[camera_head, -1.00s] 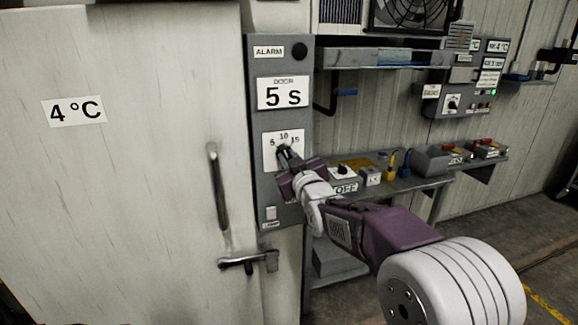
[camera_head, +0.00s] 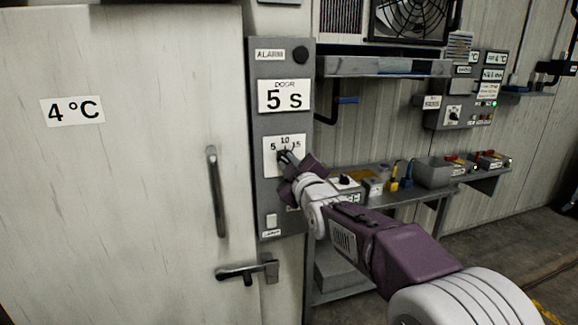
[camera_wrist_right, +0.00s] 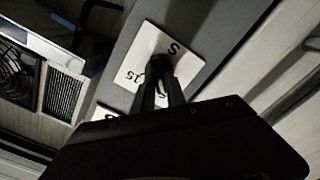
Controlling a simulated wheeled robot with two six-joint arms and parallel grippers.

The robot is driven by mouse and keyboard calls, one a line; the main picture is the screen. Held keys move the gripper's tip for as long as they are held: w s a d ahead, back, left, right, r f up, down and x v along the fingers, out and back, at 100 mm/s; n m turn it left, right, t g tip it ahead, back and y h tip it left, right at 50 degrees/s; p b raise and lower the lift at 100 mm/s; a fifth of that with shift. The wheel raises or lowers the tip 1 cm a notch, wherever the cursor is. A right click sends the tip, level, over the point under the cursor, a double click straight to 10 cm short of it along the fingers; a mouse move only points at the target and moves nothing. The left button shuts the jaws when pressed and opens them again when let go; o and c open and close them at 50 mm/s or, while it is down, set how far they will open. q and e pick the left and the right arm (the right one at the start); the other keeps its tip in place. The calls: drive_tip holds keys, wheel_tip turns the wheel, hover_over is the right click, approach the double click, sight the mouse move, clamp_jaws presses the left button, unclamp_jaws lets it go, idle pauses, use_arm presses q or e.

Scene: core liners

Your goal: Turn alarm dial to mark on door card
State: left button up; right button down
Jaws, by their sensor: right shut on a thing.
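The alarm panel (camera_head: 265,210) is a tall grey plate on the wall right of the door. It has an ALARM label on top and a door card (camera_head: 284,96) that reads "DOOR 5 S". Below is the white dial plate (camera_head: 271,168) with marks 5, 10 and 15; it also shows in the right wrist view (camera_wrist_right: 134,72). My right gripper (camera_head: 285,157) is shut on the dark dial knob in the middle of this plate. In the right wrist view the fingers (camera_wrist_right: 160,78) cover most of the knob, so its pointer cannot be read. My left gripper is not in view.
The white door with a "4 °C" sign (camera_head: 72,110), a vertical handle (camera_head: 216,192) and a latch (camera_head: 248,270) stands at the left. A shelf (camera_head: 405,190) with boxes and another control panel (camera_head: 468,100) are at the right.

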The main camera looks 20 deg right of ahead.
drive_tip(key=shift+f, duration=0.1)
drive_tip(key=c, duration=1.4)
unclamp_jaws()
drive_tip(key=shift+o, duration=0.2)
drive_tip(key=s+b, duration=0.1)
drive_tip(key=s, duration=0.8)
drive_tip(key=shift+d, duration=0.1)
